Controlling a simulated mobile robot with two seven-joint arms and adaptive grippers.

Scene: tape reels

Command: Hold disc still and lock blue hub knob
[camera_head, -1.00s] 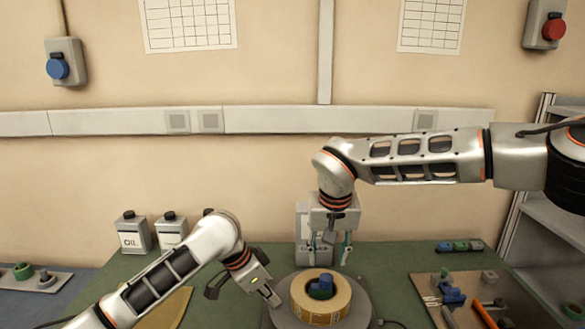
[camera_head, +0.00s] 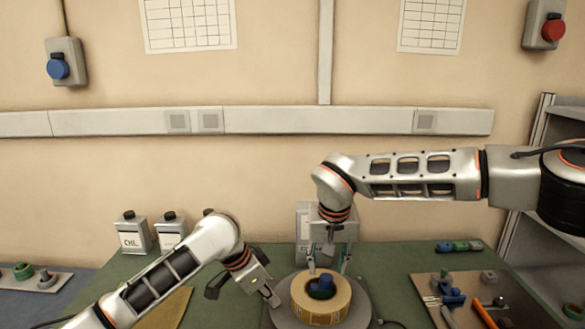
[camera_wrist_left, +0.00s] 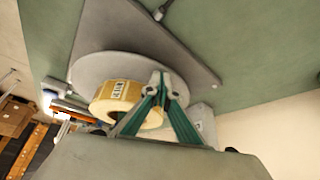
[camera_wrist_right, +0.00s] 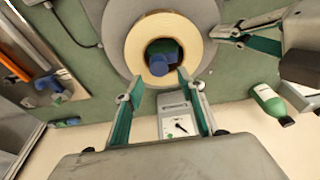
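The grey disc (camera_head: 362,309) lies flat on the table with a yellow tape roll (camera_head: 337,300) on it. The blue hub knob (camera_head: 321,288) stands in the roll's centre; it also shows in the right wrist view (camera_wrist_right: 160,62). My left gripper (camera_head: 274,299) is at the disc's left side. In the left wrist view its fingertips (camera_wrist_left: 164,82) are close together over the disc face, beside the roll; contact is unclear. My right gripper (camera_head: 328,267) is open and empty above and behind the roll, its fingers apart (camera_wrist_right: 153,86), not touching the knob.
A grey box with a dial (camera_wrist_right: 180,122) stands behind the disc. A tool board (camera_head: 428,285) with several tools lies on the right. Oil cans (camera_head: 133,236) stand at the back left. A green bottle (camera_wrist_right: 270,104) shows in the right wrist view.

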